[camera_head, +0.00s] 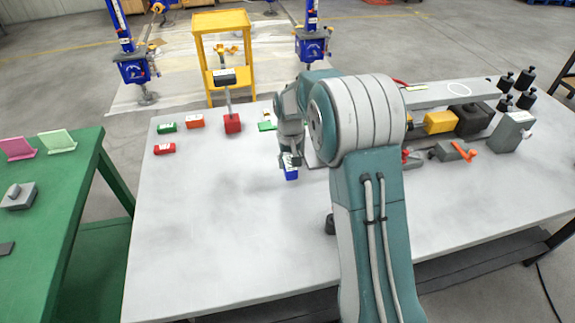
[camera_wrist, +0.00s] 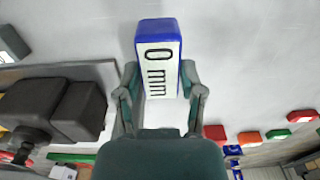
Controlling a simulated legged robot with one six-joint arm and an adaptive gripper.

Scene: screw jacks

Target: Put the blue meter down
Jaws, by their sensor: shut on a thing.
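The blue meter (camera_wrist: 158,60) is a blue block with a white face reading "0 mm" in the wrist view. My gripper (camera_wrist: 160,92) is shut on it, with one finger on each side. In the head view the blue meter (camera_head: 290,172) shows below my gripper (camera_head: 288,160), over the grey-white table (camera_head: 220,230). Whether its underside touches the table I cannot tell. My arm hides part of the gripper.
Red (camera_head: 164,149), green (camera_head: 167,128) and orange (camera_head: 195,122) blocks lie at the table's back left. A red block with a post (camera_head: 232,122) stands beside them. Yellow and black machinery (camera_head: 440,122) stands at the right. The table's front left is clear.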

